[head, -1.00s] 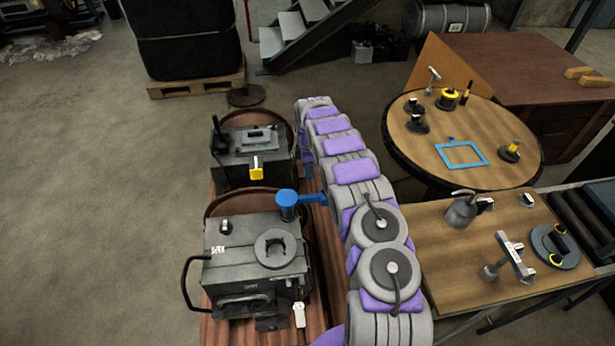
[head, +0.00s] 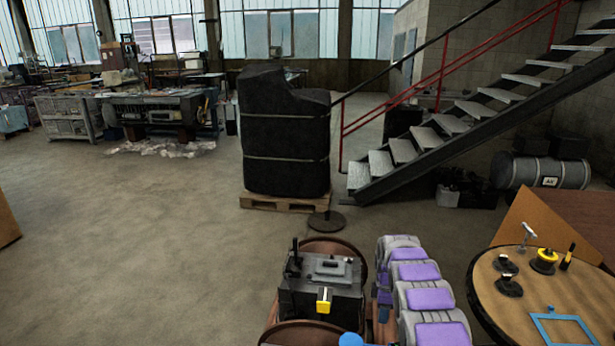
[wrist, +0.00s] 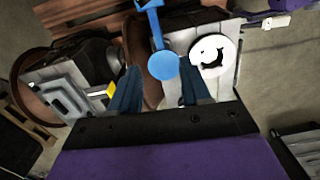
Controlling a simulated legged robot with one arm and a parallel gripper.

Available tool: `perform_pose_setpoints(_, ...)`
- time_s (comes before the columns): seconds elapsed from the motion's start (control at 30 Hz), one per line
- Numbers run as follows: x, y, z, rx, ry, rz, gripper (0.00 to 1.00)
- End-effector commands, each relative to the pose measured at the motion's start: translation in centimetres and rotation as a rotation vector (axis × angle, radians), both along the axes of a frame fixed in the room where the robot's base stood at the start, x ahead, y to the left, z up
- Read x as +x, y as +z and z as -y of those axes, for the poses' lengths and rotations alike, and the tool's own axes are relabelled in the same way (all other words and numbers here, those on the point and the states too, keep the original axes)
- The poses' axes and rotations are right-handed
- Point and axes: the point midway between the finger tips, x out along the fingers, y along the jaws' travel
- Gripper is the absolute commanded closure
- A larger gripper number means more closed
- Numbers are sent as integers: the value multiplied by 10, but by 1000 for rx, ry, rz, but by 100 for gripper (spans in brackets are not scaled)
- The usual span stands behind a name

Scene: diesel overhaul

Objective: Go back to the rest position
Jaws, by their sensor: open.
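My gripper (wrist: 160,84) shows in the wrist view with its two blue fingers apart. A blue round-ended part with a bar (wrist: 163,66) appears between and beyond the fingertips; I cannot tell whether they touch it. The same blue part (head: 351,340) just shows at the bottom edge of the head view. My purple and grey arm stretches out at the lower right of the head view; its gripper end is out of that picture.
A dark machine unit (head: 325,285) stands on a brown base beside my arm. A round wooden table (head: 490,300) with small tools is at right. A black wrapped load (head: 286,135) on a pallet and metal stairs (head: 450,125) stand behind.

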Motion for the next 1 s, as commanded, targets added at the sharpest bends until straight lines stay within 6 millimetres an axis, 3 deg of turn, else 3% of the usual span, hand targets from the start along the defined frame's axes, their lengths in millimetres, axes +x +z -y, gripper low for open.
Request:
perform_pose_setpoints(0.2,-21,48,-2,-37,-118,-9,53)
perform_pose_setpoints(0.57,-69,114,-11,-81,-322,-23,53)
perform_pose_setpoints(1.0,-148,182,-31,-108,-572,-31,53)
